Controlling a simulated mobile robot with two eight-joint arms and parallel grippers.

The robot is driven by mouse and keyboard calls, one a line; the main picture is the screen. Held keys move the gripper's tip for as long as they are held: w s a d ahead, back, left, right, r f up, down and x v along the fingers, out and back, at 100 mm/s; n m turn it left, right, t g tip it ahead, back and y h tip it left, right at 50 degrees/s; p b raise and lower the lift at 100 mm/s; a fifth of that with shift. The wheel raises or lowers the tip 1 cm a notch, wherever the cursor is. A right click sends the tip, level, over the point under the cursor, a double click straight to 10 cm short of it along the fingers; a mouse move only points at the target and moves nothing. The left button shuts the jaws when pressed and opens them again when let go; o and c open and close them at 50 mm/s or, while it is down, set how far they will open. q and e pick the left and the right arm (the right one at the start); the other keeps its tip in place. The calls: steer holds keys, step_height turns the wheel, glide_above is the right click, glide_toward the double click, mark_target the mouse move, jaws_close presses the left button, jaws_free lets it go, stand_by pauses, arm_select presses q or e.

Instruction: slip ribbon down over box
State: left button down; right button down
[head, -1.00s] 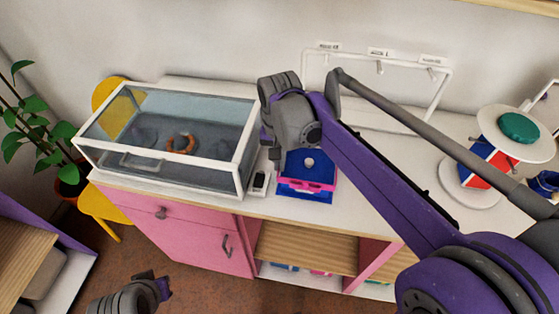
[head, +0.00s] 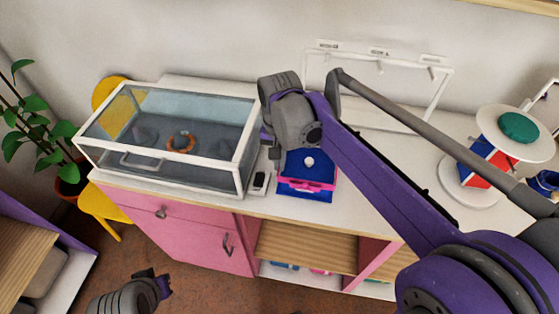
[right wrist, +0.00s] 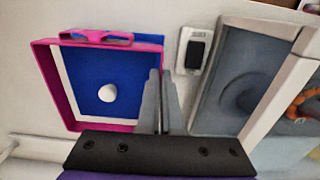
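The blue box (head: 308,195) with a white knob on top (right wrist: 107,93) stands on the counter. The pink ribbon (head: 318,184) is a stiff square loop with a bow on its front side. In the right wrist view the ribbon (right wrist: 55,88) frames most of the box top, with a white strip inside its left side. Blue shows past its upper right corner. My right gripper (right wrist: 161,100) has its fingers close together at the ribbon's right side, which they hide; it looks shut on it. How far the ribbon is down the box is unclear. My left gripper (head: 163,284) is low, away from the counter; its fingers are unclear.
A glass-lidded case (head: 245,150) with an orange ring inside stands left of the box, and a small device (head: 259,183) lies between them. A white rack (head: 440,95) stands behind. A round tiered stand (head: 472,193) is at right. Counter right of the box is free.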

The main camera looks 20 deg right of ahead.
arm_select(q)
steer(key=shift+f, duration=0.2)
arm_select(e)
steer(key=shift+f, duration=0.3)
arm_select(q)
steer(key=shift+r, duration=0.1)
stand_by(0.7)
arm_select(e)
steer(key=c, duration=0.6)
jaws_free()
steer(key=shift+r, duration=0.1)
steer(key=shift+r+p, duration=2.2)
steer(key=shift+r, duration=1.8)
arm_select(q)
step_height(320, 180, up, 6)
steer(key=w, duration=0.2)
steer(key=shift+w, duration=0.15)
arm_select(e)
steer(key=shift+s+f, duration=0.1)
steer(key=shift+s, duration=0.05)
